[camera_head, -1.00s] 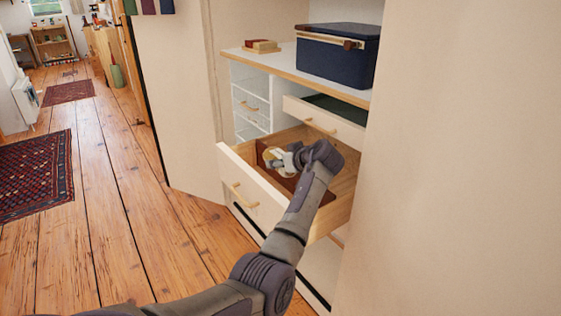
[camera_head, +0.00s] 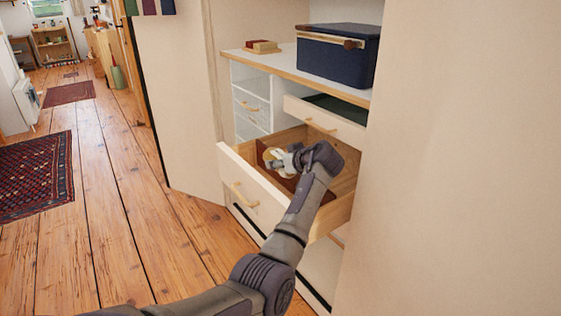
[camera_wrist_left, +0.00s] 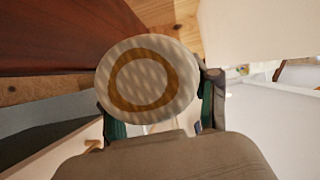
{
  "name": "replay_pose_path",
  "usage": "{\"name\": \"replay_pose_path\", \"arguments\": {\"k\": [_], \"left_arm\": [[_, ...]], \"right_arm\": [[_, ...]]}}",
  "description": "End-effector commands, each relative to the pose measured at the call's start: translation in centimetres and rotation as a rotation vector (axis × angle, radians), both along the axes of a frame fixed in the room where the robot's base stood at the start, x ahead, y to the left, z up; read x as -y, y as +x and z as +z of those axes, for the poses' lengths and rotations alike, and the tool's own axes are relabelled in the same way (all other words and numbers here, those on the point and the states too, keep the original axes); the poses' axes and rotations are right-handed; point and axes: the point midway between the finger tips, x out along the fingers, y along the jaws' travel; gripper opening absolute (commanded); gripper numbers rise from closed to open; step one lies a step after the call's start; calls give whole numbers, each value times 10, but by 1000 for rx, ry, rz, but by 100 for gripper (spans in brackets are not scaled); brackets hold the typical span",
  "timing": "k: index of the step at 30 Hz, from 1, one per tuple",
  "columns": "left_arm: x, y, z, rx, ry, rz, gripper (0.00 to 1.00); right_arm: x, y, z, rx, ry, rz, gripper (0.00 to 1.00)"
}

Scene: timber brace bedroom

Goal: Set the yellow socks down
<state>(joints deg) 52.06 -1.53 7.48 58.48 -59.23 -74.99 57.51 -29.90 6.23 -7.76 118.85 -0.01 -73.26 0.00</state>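The yellow socks are a round, cream roll with a yellow ring, large in the left wrist view (camera_wrist_left: 147,80). My left gripper (camera_wrist_left: 160,115) has a green-padded finger on each side of the roll and appears shut on it. In the head view the gripper (camera_head: 281,161) is inside the open drawer (camera_head: 245,187), and the socks (camera_head: 274,153) show only as a small pale patch partly hidden by it. I cannot tell whether the roll touches the drawer bottom. My right gripper is in neither view.
A dark red-brown wooden piece (camera_head: 284,181) lies in the drawer beside the gripper. Above it are a partly open upper drawer (camera_head: 322,124) and a shelf with a dark blue box (camera_head: 336,58). A cabinet door (camera_head: 180,110) stands open at left. The plank floor is clear nearby.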

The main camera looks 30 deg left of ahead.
Motion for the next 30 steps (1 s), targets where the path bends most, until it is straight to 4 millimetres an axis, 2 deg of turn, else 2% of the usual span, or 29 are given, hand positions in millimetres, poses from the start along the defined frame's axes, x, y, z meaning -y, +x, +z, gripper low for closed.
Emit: {"name": "replay_pose_path", "arguments": {"k": [1,4,5,17,22,24,30], "left_arm": [[3,-3,-14,-26,-15,-1,66],[3,-3,-15,-27,-15,-1,83],[3,-3,-15,-27,-15,-1,85],[4,-2,-11,-28,-16,-3,85],[4,-2,2,-25,-16,-3,85],[20,-7,9,-21,-16,-7,85],[47,-21,30,-15,-12,-4,85]], "right_arm": [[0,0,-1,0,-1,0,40],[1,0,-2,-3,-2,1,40],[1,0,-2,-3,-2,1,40],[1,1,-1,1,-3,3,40],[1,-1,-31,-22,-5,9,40],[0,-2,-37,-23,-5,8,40],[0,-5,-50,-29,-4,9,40]]}}
